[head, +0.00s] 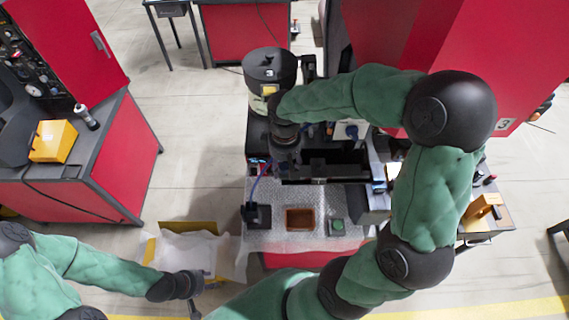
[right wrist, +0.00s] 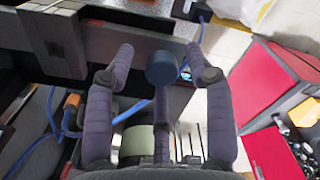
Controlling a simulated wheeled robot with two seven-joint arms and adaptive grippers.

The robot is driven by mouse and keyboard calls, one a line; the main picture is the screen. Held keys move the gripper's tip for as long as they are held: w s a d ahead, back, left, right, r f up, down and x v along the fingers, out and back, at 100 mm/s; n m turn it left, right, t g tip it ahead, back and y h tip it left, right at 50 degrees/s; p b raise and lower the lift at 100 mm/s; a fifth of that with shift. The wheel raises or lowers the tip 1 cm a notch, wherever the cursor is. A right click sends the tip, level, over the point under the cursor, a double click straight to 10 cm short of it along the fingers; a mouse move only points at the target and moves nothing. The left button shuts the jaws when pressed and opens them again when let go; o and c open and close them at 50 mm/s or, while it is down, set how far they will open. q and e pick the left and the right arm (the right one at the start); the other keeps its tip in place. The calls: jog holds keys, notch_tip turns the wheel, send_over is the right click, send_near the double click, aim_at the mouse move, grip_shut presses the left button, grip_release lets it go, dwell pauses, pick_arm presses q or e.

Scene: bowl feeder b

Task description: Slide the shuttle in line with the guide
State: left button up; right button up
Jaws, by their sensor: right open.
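My right gripper (head: 287,158) points down at the dark machine on the workbench. Neither finger appears to touch the knob. I cannot tell for sure whether the knob belongs to the shuttle. A long dark rail (right wrist: 120,50), perhaps the guide, runs behind the fingers, with a dark block (right wrist: 52,38) across it at the left. My left gripper (head: 193,300) is low at the left, away from the machine; its fingers are unclear.
The black bowl feeder (head: 270,68) stands behind my right wrist. An open carton (head: 185,252) is near my left gripper. Blue cables (right wrist: 45,125) show in the wrist view.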

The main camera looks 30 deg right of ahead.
jog(key=shift+w+r, duration=0.1)
jog(key=shift+r, duration=0.4)
notch_tip(320, 180, up, 11)
